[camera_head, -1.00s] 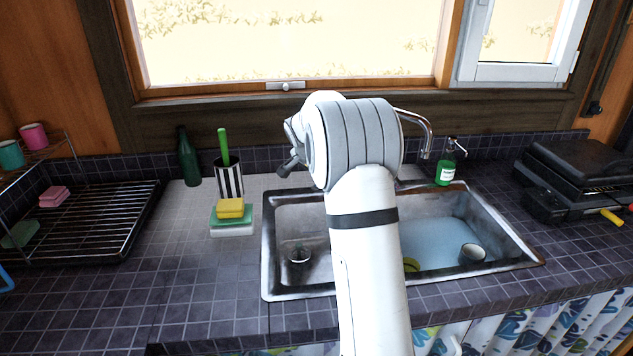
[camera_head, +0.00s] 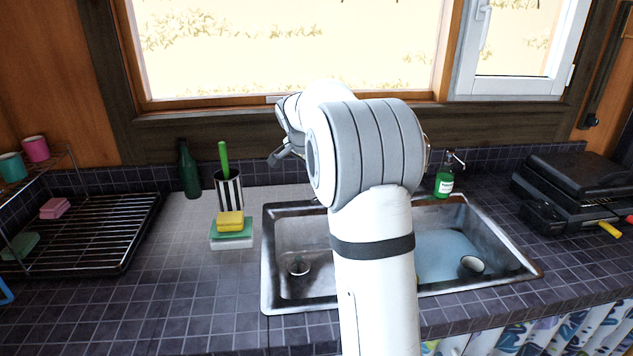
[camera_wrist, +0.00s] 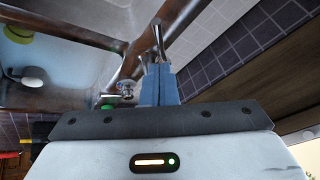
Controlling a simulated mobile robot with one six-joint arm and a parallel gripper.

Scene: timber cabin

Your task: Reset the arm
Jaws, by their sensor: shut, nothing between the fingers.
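My arm rises in front of the sink in the head view, folded at a large grey and white joint. My gripper (camera_head: 277,157) shows only partly there, as a small dark part left of that joint. In the wrist view my gripper (camera_wrist: 158,83) has its blue fingers together, with nothing between them. The fingers point toward the tap (camera_wrist: 158,38), which stands beyond them. I cannot tell the exact gap to it. In the head view the arm hides most of the tap and the middle of the sink.
The sink (camera_head: 285,305) holds bluish water and a cup (camera_head: 471,266). A soap bottle (camera_head: 445,183) stands behind it. Left are sponges (camera_head: 231,221), a striped holder (camera_head: 229,190), a green bottle (camera_head: 189,172) and a dish rack (camera_head: 135,228). A black appliance (camera_head: 575,185) is right. The window is behind.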

